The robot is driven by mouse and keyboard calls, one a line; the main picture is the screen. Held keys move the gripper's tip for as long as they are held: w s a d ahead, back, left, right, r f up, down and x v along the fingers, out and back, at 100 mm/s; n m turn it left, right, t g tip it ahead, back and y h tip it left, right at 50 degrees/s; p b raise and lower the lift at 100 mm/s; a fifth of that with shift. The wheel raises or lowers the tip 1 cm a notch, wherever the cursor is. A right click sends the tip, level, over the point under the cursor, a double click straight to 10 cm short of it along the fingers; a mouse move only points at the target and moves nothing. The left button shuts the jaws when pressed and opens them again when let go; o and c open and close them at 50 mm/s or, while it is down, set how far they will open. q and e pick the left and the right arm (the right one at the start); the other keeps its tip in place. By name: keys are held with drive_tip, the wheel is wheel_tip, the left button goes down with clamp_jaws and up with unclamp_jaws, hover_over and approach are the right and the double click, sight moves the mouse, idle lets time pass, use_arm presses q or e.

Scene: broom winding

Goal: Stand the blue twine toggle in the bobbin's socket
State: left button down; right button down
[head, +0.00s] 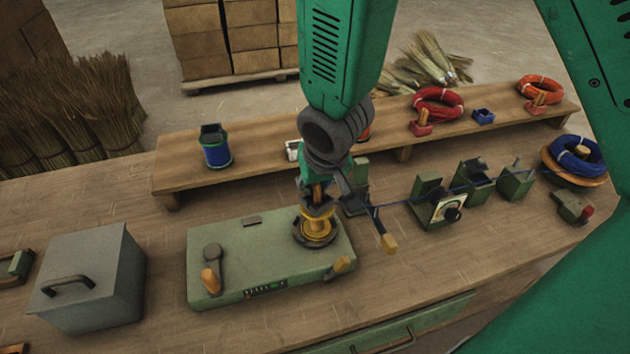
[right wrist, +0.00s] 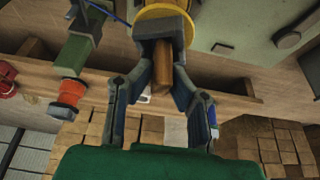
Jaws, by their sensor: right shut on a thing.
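My right gripper (head: 318,204) is shut on a brown wooden toggle (head: 317,188), directly over the bobbin. In the right wrist view the wooden toggle (right wrist: 161,64) sits between the fingers, with the yellow bobbin (right wrist: 163,10) just beyond the fingertips. The yellow bobbin (head: 317,236) stands on the green winder (head: 268,262). The fingers hide the bobbin's socket and the toggle's lower end, so I cannot tell whether it is in the socket. Blue twine (head: 405,200) runs from the blue coil (head: 577,155) through the green guides towards the bobbin. My left gripper is not in view.
Several green guides (head: 429,191) stand right of the winder, with a wooden-tipped lever (head: 388,243) close to my gripper. A raised shelf (head: 260,162) behind holds a blue spool (head: 215,150) and red coil (head: 438,104). A grey box (head: 90,280) stands left. Bare bench lies between.

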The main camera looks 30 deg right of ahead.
drive_tip(key=c, duration=1.4)
unclamp_jaws()
drive_tip(key=shift+f, duration=0.1)
drive_tip(key=shift+c, duration=0.2)
drive_tip(key=shift+s+r, duration=0.1)
drive_tip(key=shift+r, duration=0.35)
drive_tip(key=v, duration=1.1)
